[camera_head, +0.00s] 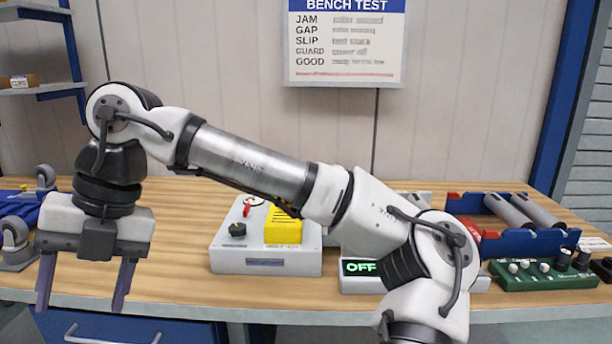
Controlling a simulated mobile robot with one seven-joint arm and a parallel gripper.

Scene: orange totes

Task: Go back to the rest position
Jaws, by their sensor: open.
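My gripper (83,306) hangs at the left, fingers pointing down and spread apart with nothing between them. It shows in front of the front edge of the wooden bench (180,213). My arm stretches from the lower right across the middle of the view to the gripper. It hides part of the bench and of the devices behind it.
A grey control box (265,262) with a yellow block (283,228) stands mid-bench. Right of it are an "OFF" display (359,268), a blue tray (520,240) with rollers, and a green board (543,276). Blue shelving (62,90) rises at the left.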

